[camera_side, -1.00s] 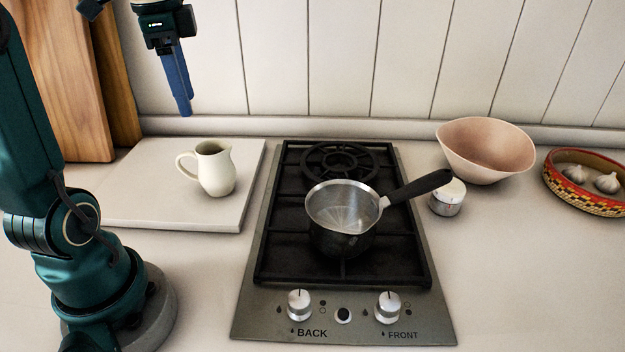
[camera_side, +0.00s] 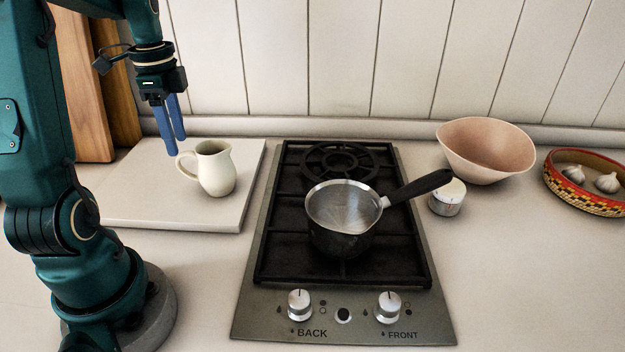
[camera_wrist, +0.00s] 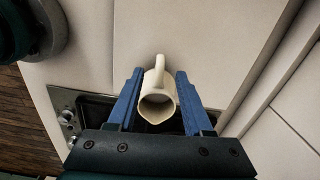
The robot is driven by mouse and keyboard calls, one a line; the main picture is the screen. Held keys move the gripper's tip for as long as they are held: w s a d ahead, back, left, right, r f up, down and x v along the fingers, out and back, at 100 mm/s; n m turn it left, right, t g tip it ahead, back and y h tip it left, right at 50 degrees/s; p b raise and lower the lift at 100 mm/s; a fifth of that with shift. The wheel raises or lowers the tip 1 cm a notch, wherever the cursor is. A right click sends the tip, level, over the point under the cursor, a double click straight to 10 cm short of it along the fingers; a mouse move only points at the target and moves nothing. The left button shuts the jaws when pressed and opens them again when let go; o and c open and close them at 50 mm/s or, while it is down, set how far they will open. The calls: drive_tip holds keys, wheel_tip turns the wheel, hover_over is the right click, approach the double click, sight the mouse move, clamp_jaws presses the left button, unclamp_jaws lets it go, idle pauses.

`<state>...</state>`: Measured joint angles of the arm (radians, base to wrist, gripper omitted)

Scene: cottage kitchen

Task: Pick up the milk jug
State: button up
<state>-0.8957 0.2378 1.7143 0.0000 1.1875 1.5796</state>
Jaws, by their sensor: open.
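The cream milk jug (camera_side: 217,172) stands upright on a pale board (camera_side: 160,212) left of the stove, its handle to the left. My gripper (camera_side: 176,146) is open and empty, pointing down above and just left of the jug's handle in the side view. In the wrist view the jug (camera_wrist: 158,103) shows from above between the two blue fingers of my gripper (camera_wrist: 160,76), with its handle toward the top of the picture. I see no contact between the fingers and the jug.
A stove (camera_side: 262,310) with a dark-handled saucepan (camera_side: 340,238) stands right of the board. A white-topped timer (camera_side: 447,198), a pink bowl (camera_side: 485,150) and a patterned basket (camera_side: 590,205) with garlic lie farther right. Wooden boards (camera_side: 88,100) lean at the back left.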

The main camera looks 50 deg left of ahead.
sight(185, 169)
wheel_tip(185, 169, down, 8)
drive_tip(key=shift+f, duration=0.1)
idle(0.4)
clamp_jaws()
idle(1.3)
